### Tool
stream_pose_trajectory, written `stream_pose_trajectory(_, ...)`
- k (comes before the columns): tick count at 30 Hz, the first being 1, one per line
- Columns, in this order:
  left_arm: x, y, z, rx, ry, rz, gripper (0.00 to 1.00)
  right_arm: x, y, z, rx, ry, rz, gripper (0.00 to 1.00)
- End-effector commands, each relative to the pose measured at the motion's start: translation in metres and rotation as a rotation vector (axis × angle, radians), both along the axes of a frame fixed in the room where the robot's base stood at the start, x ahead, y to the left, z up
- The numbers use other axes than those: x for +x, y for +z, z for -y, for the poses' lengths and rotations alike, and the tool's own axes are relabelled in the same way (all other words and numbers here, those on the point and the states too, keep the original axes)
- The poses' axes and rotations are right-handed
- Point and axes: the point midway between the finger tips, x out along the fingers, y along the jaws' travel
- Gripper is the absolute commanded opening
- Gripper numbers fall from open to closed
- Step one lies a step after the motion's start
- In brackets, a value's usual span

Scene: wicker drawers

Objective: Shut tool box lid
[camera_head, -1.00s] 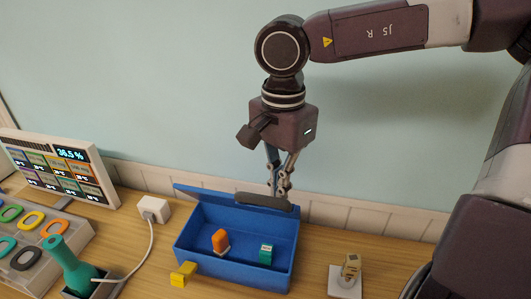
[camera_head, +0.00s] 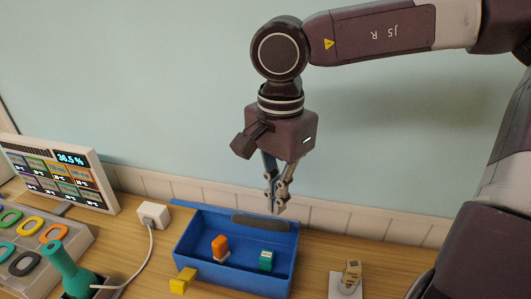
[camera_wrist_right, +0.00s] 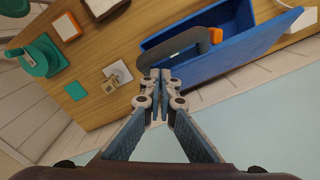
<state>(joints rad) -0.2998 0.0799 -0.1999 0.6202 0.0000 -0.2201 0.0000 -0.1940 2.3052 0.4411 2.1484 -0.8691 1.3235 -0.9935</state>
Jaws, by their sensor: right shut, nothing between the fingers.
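The tool box (camera_head: 235,276) is a blue open-topped bin on the wooden counter, also in the right wrist view (camera_wrist_right: 170,25). Its blue lid (camera_head: 190,206) is raised along the back side, and the box is open. A dark grey handle (camera_head: 261,222) is on the lid; it curves near my fingers in the right wrist view (camera_wrist_right: 178,46). My right gripper (camera_head: 276,211) is shut and empty, pointing down at the lid's handle side. Its tips (camera_wrist_right: 160,75) are close to the handle; I cannot tell whether they touch. My left gripper is not in view.
Inside the box are an orange block (camera_head: 220,245) and a teal block (camera_head: 266,260). A yellow block (camera_head: 181,283) sits at its front left. A wooden piece on a white base (camera_head: 350,275) stands right. A display panel (camera_head: 72,178) and cabled white socket (camera_head: 154,213) are left.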

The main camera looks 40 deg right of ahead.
Motion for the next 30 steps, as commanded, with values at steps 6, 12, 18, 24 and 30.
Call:
stream_pose_trajectory(6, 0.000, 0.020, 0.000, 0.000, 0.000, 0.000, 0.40, 0.000, 0.027, 0.000, 0.000, 0.000, 0.001, 0.00)
stream_pose_trajectory(12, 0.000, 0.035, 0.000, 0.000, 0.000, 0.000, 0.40, 0.000, 0.047, 0.000, -0.001, 0.001, 0.001, 0.00)
stream_pose_trajectory(18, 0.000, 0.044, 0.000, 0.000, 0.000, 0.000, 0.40, 0.000, 0.060, 0.000, -0.001, 0.001, 0.000, 0.00)
stream_pose_trajectory(24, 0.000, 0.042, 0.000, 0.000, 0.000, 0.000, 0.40, 0.000, 0.058, 0.000, 0.000, 0.001, 0.000, 0.00)
stream_pose_trajectory(30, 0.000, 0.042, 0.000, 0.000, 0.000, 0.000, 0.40, 0.000, 0.058, 0.000, 0.000, 0.001, 0.000, 0.00)
